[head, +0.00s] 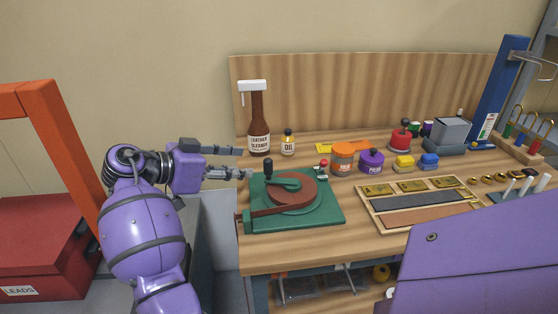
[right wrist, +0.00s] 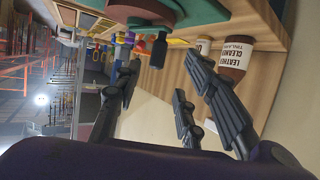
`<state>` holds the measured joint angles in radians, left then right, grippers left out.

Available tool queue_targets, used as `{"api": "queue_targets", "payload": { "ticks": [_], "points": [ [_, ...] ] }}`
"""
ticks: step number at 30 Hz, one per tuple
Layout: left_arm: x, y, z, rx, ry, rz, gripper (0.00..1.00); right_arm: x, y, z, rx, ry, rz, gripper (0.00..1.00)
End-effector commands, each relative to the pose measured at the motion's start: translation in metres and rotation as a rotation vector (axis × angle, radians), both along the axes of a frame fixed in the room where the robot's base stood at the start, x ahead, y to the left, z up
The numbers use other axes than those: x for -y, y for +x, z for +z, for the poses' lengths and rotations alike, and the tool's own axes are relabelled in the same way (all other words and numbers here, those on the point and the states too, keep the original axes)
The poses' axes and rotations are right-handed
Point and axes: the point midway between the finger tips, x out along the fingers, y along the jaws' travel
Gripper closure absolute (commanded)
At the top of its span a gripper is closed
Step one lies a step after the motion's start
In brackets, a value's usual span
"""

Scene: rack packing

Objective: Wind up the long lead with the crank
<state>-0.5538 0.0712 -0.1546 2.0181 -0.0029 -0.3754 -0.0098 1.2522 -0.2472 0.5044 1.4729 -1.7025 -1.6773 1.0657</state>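The winder is a green base (head: 325,212) with a round red-brown coil (head: 308,190) on it. A green crank arm (head: 285,183) with an upright black knob (head: 268,168) lies across its top. A flat red-brown strap, seemingly the long lead (head: 275,212), runs from the coil to the base's front left corner. My right gripper (head: 232,162) is open and empty, just left of the knob and apart from it. In the right wrist view the black knob (right wrist: 159,48) stands ahead, between the lines of the spread fingers. My left gripper does not show.
A leather cleaner bottle (head: 259,142) and an oil bottle (head: 288,146) stand behind the winder. Orange and purple jars (head: 343,158) stand close behind it on the right. A wooden tray (head: 365,206) lies to its right. A red LEADS box (head: 40,245) is at far left.

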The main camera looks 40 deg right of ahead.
Motion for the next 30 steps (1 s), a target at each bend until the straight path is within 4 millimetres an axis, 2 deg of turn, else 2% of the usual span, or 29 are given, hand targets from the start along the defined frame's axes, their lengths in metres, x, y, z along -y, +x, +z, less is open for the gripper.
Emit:
{"api": "queue_targets", "payload": {
  "ticks": [7, 15, 21, 30],
  "points": [
    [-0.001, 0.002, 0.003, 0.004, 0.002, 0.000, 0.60, 0.006, -0.003, -0.002, 0.004, -0.001, -0.014, 0.63],
    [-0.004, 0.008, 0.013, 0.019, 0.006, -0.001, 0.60, 0.045, -0.006, -0.016, 0.004, -0.002, -0.015, 0.63],
    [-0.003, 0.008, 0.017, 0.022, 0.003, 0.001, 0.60, 0.066, -0.006, -0.026, 0.006, -0.001, -0.012, 0.63],
    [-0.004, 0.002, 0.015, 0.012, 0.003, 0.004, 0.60, 0.072, -0.007, -0.030, 0.004, -0.001, -0.011, 0.63]
  ]
}}
